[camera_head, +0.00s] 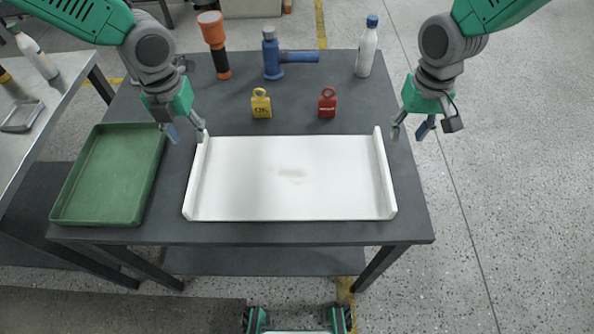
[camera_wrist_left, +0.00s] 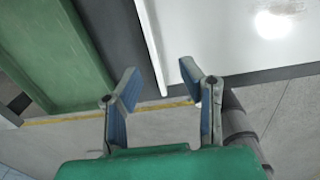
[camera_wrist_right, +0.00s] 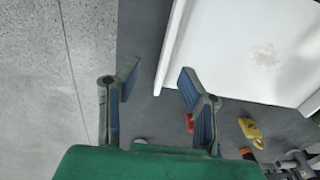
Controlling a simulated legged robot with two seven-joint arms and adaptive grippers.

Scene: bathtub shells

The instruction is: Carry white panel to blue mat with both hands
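A white panel (camera_head: 290,180) with raised left and right edges lies flat on the dark grey table, with a faint brownish stain near its middle. It also shows in the left wrist view (camera_wrist_left: 220,40) and the right wrist view (camera_wrist_right: 240,45). My left gripper (camera_head: 188,136) is open and empty above the panel's left raised edge. My right gripper (camera_head: 410,137) is open and empty beside the panel's right raised edge, near its far end. Neither gripper visibly holds the panel; exact contact cannot be told. No blue mat is visible in any view.
A green tray (camera_head: 108,175) lies left of the panel. An orange flashlight (camera_head: 214,45), a blue tool (camera_head: 272,55) and a white bottle (camera_head: 367,48) stand farther back. Another table (camera_head: 60,95) is at left.

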